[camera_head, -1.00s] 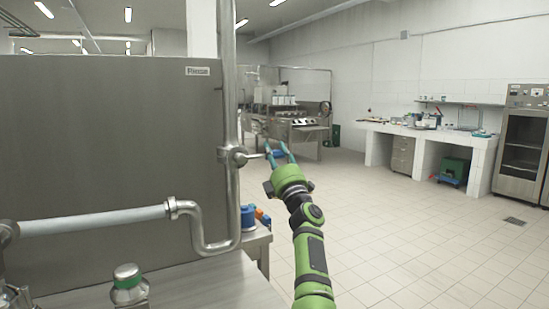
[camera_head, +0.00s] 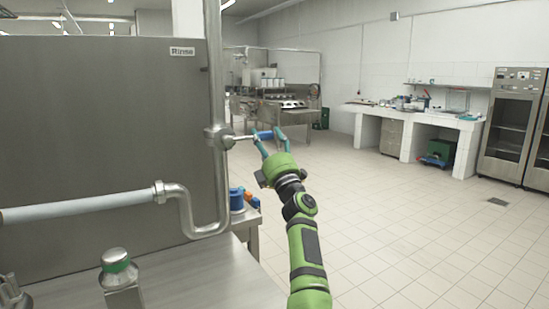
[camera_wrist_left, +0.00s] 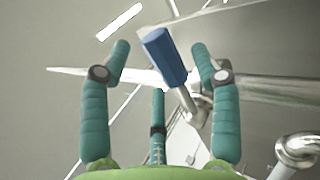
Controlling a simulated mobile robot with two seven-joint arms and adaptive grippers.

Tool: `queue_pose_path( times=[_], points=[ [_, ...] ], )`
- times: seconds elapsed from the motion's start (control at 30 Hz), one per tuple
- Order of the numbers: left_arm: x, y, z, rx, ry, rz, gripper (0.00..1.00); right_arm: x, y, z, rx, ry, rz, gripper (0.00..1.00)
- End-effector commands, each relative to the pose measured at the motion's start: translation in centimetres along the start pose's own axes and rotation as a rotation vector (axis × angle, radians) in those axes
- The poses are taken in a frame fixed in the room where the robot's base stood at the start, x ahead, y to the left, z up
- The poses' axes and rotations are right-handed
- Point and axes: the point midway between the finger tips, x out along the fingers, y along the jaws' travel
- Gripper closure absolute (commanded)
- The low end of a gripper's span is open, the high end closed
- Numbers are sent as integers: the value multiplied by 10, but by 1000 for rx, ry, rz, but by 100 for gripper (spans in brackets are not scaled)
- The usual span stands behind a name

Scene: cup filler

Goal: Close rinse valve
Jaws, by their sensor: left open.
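The rinse valve (camera_head: 218,138) sits on the vertical steel pipe at the right edge of the panel marked "Rinse". Its thin metal lever sticks out to the right and ends in a blue handle (camera_head: 264,134). My left gripper (camera_head: 267,136) is open, with its teal fingers at the blue handle. In the left wrist view the blue handle (camera_wrist_left: 164,57) lies tilted between the spread fingertips of the left gripper (camera_wrist_left: 160,60), with visible gaps on both sides. No grip on it shows. My right gripper is not in view.
A large steel panel (camera_head: 90,120) fills the left side. A pale hose (camera_head: 80,207) and a bent steel pipe (camera_head: 190,215) run below the valve. The tiled floor (camera_head: 410,230) to the right is clear.

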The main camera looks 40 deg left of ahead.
Motion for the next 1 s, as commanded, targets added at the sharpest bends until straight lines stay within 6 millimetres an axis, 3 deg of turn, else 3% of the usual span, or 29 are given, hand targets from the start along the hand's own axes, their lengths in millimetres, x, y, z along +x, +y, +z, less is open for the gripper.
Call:
queue_pose_path(
  times=[0.2,0.4,0.6,1.0],
  points=[
    [-51,0,1,-1,-3,0,37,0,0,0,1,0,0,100],
    [-81,1,1,-1,-2,1,37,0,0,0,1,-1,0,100],
    [-92,2,0,-2,0,2,37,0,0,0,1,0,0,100],
    [-92,1,0,-1,0,2,37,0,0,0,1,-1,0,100]
  ],
)
